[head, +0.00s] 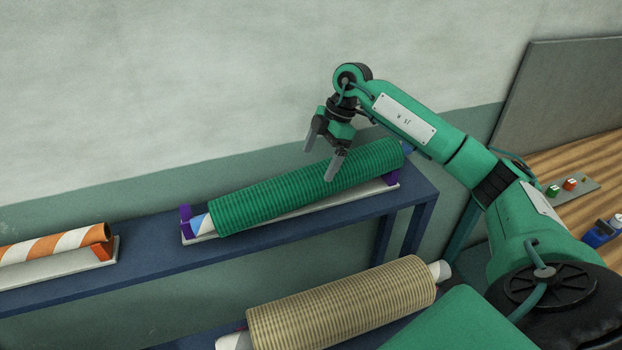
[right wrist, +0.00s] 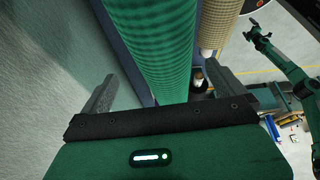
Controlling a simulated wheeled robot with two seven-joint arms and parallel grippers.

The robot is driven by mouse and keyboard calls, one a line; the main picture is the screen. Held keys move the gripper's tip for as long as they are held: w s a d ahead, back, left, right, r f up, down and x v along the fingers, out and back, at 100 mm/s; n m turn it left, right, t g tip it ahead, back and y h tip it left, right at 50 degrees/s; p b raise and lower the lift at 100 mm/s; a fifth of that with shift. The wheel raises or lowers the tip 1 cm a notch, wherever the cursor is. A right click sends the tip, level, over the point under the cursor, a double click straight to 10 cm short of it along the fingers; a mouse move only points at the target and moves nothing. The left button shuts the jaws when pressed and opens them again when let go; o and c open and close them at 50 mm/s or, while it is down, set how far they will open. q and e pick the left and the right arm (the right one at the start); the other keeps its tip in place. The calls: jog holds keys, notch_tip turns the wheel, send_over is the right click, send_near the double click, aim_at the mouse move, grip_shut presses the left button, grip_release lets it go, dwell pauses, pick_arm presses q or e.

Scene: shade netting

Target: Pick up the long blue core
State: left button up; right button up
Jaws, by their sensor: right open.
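The long blue core shows only at its ends, a blue and white striped left end (head: 201,224) and a blue right tip (head: 406,148). Green netting (head: 270,198) is wound around the rest and hides it. The roll lies on a pale cradle with purple end supports (head: 186,221) on the upper shelf. My right gripper (head: 322,158) is open above the roll's middle. In the right wrist view, the green netting (right wrist: 160,45) runs between its spread fingers, not gripped. My left gripper (right wrist: 256,32) appears small at the upper right there; its jaw state is unclear.
A beige roll (head: 340,305) on a white core lies lower and nearer. An orange and white striped tube (head: 50,246) lies on its own cradle on the blue shelf (head: 150,262) at left. The wall (head: 150,90) stands close behind. Shelf between the cradles is clear.

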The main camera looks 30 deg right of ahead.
aim_at(316, 168)
jog(key=shift+p+x, duration=0.55)
jog(key=shift+x, duration=0.65)
jog(key=p+x, duration=0.1)
jog(key=x, duration=0.1)
jog(key=p+x, duration=0.1)
jog(key=x, duration=0.1)
jog(key=shift+s+a, duration=0.1)
jog(key=shift+s, duration=0.1)
jog(key=shift+f, duration=0.2)
pick_arm(q)
jog(key=w+r, duration=0.1)
jog(key=r, duration=0.1)
jog(key=w+r, duration=0.1)
jog(key=shift+w+r, duration=0.1)
jog(key=shift+r, duration=0.25)
pick_arm(e)
jog(key=shift+w+r, duration=0.1)
jog(key=c, duration=1.6)
pick_arm(q)
jog(key=shift+f, duration=0.1)
pick_arm(e)
jog(key=shift+o, duration=0.2)
jog(key=shift+r, duration=0.15)
